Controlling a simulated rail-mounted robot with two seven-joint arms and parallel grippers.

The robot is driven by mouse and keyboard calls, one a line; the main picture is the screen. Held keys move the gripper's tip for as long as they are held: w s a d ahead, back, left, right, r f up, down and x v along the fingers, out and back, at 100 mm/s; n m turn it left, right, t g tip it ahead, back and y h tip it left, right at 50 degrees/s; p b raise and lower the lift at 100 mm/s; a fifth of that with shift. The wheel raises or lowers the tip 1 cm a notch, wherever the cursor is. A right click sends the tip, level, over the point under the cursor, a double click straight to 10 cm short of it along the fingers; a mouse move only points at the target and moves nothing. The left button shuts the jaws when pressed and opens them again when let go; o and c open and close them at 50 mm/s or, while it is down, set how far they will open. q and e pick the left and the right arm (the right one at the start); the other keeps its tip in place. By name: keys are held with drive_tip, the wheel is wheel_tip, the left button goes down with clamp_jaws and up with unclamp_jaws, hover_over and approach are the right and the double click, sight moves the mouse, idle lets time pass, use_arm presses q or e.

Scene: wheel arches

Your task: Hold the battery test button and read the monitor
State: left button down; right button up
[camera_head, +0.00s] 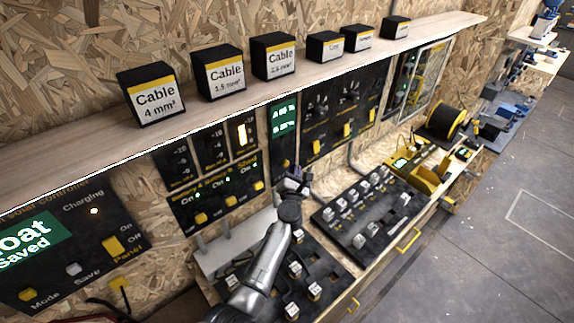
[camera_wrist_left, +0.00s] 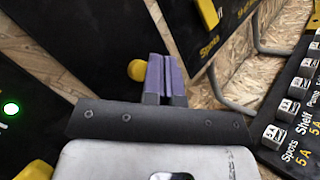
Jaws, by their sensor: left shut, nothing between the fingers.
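The battery monitor (camera_head: 283,119) is a narrow black panel on the wall with a lit green screen; its small text is too blurred to read. My left gripper (camera_head: 291,177) is at the foot of this panel and hides its lower part in the head view. In the left wrist view its purple-grey fingers (camera_wrist_left: 166,77) are shut with nothing between them. A round yellow button (camera_wrist_left: 137,70) on a black panel shows just left of the fingertips, partly behind them. I cannot tell whether the fingers touch it. My right gripper is not in view.
A black switch panel (camera_head: 215,200) with yellow switches is left of the gripper; another panel (camera_head: 345,108) is to the right. A fuse board (camera_head: 370,213) lies on the bench. A wooden shelf (camera_head: 215,108) with labelled boxes runs above. A grey cable (camera_wrist_left: 217,91) is near the fingers.

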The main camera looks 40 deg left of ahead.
use_arm(q)
drive_tip(key=d, duration=0.5)
drive_tip(key=shift+s, duration=0.3)
idle(0.4)
